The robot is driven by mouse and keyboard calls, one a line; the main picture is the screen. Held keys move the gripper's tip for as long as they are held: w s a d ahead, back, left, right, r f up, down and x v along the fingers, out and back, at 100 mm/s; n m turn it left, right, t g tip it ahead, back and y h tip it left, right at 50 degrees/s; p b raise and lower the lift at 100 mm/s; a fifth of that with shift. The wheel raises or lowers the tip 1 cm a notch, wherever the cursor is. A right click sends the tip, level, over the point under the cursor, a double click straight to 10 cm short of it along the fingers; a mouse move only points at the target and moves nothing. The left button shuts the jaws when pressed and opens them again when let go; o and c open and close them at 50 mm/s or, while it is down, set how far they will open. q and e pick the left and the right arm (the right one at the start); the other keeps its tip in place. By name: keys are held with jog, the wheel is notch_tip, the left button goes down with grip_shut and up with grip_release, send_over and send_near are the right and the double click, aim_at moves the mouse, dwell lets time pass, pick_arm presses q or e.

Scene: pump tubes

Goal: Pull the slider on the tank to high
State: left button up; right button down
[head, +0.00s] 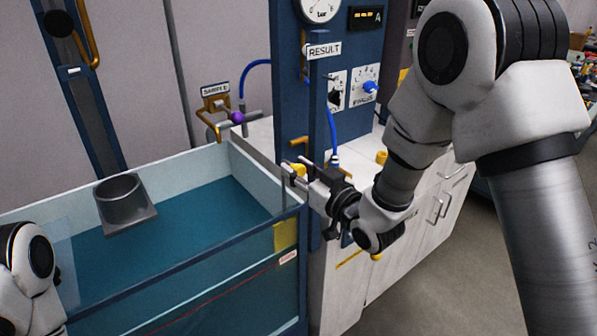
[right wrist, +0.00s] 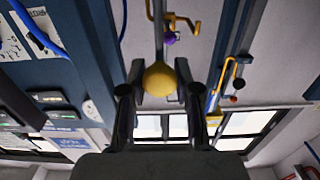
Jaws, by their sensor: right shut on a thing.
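The tank (head: 165,262) is a glass-walled basin of teal water with a blue frame, at the lower left of the head view. The slider's round yellow knob (head: 299,169) is at the tank's right corner, near the top rim; it also shows in the right wrist view (right wrist: 159,79). My right gripper (head: 300,174) is shut on this knob, with a finger on each side of it. The gripper partly hides the slider in the head view. Part of my left arm shows at the lower left, but its gripper is out of view.
A grey metal cup on a square plate (head: 123,205) is at the tank's rear. A blue post with a RESULT sign (head: 322,50), a gauge and dials stands just behind my right gripper. A white cabinet (head: 345,275) is right of the tank. A purple knob (head: 238,117) sits on a pipe behind.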

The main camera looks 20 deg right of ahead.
jog(key=shift+w+r, duration=0.1)
jog(key=shift+r, duration=0.2)
jog(key=c, duration=0.8)
grip_release()
jog(key=shift+c, duration=0.2)
jog(key=shift+d+f, duration=0.1)
jog(key=v, duration=0.7)
jog(key=shift+s, duration=0.25)
